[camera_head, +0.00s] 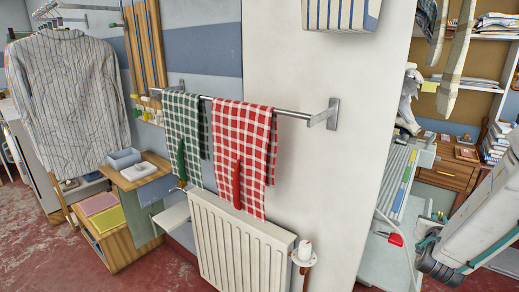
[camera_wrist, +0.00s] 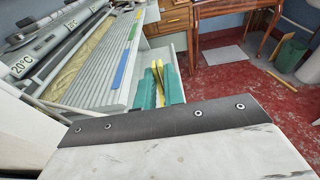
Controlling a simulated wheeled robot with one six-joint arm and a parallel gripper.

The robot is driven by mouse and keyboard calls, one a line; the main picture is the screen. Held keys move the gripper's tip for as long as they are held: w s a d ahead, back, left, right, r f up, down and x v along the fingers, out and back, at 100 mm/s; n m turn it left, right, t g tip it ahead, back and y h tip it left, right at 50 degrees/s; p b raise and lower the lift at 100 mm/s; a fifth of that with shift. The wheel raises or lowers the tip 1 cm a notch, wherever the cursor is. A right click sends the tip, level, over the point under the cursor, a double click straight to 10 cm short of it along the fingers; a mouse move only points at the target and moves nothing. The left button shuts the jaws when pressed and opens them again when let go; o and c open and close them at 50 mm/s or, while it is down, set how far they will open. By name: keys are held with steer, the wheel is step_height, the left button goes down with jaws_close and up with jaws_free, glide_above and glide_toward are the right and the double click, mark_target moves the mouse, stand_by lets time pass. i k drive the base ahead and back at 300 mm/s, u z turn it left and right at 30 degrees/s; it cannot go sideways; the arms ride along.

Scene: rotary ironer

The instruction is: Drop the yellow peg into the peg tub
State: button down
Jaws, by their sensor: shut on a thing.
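The yellow peg (camera_wrist: 155,74) shows in the wrist view as a slim yellow piece between the two teal fingers of my gripper (camera_wrist: 159,88). The fingers are shut on it, and they point away over the side of the grey machine. In the head view my arm enters at the right edge, and neither the peg nor the fingertips can be made out. A blue-grey open tub (camera_head: 124,158) stands on a small wooden cabinet at the left of the head view. I cannot tell for sure whether it is the peg tub. My gripper is far from it.
A white radiator (camera_head: 238,245) stands below a rail (camera_head: 285,113) with red and green checked cloths. A wall column (camera_head: 345,170) stands between it and the grey slatted machine (camera_head: 398,185). The wrist view shows a wooden table (camera_wrist: 235,8) and open red floor (camera_wrist: 225,82).

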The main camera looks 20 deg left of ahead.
mark_target(129, 160)
steer(key=k, duration=0.75)
steer(key=z, duration=1)
steer(key=i, duration=0.8)
steer(key=u, duration=3.1)
steer(key=i, duration=1.45)
steer(key=u, duration=0.45)
steer(key=i, duration=1.35)
steer(key=z, duration=0.5)
